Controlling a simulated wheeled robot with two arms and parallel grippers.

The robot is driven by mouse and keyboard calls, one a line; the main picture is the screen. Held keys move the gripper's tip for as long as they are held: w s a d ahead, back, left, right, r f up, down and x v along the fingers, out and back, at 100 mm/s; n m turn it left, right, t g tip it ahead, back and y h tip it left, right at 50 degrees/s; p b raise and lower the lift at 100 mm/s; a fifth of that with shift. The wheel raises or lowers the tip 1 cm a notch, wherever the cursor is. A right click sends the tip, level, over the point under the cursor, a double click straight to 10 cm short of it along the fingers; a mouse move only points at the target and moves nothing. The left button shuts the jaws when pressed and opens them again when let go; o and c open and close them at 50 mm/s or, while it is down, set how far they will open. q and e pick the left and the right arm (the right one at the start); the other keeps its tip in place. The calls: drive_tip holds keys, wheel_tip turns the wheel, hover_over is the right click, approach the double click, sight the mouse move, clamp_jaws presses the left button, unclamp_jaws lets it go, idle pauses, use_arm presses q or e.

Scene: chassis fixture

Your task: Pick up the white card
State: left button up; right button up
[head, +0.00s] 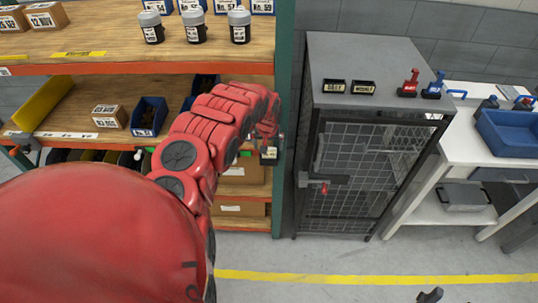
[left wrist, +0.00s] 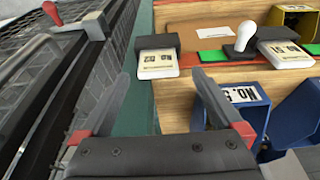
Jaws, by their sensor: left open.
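My left gripper (left wrist: 160,82) is open, with nothing between its fingers in the left wrist view. A white card (left wrist: 157,62) with dark print sits in a black holder (left wrist: 152,41) on the wooden shelf, just beyond the fingertips and apart from them. A second white card (left wrist: 285,53) lies farther right beside a white-knobbed black piece (left wrist: 246,36). In the head view my left gripper (head: 272,140) is at the shelf's right end, mostly hidden by my red arm. A dark shape at the bottom edge may be my right gripper (head: 430,295); its jaws cannot be made out.
A green shelf post (head: 284,110) stands close to my left gripper. A mesh-door cabinet (head: 365,165) with a red-handled latch (head: 324,188) is to its right. Blue bins (left wrist: 295,110) lie near the right finger. A white bench (head: 480,140) stands at the right.

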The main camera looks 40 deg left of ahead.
sight(269, 149)
use_arm(q)
drive_tip(key=x, duration=0.2)
drive_tip(key=shift+w+d+f+p, duration=0.2)
drive_tip(key=shift+f+p, duration=0.15)
drive_tip(key=shift+w+a+f, duration=0.1)
drive_tip(key=shift+w+f, duration=0.05)
drive_tip(key=shift+f, duration=0.25)
drive_tip(key=shift+a+f, duration=0.15)
drive_tip(key=shift+f, duration=0.15)
drive_tip(key=c, duration=1.3)
drive_tip(key=shift+r, duration=0.1)
